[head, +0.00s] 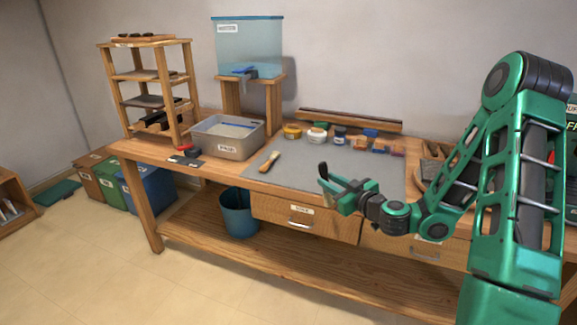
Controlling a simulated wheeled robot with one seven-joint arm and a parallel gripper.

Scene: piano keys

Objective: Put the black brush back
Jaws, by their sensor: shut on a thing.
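My gripper (327,178) is above the front part of the grey mat, right of a brush with a wooden handle. It is shut on a small dark thing at its fingertips. It is too small here to tell whether this is the black brush. The brush with the wooden handle (269,162) lies on the mat (297,173), and its tip looks dark. A black and red thing (187,150) lies near the left front edge of the bench; I cannot tell what it is.
A grey bin (228,143) stands left on the workbench, below a blue tank (247,48) on a wooden stand. A wooden rack (145,76) is at far left. Jars (317,132) and small blocks (370,141) line the back. The mat's middle is clear.

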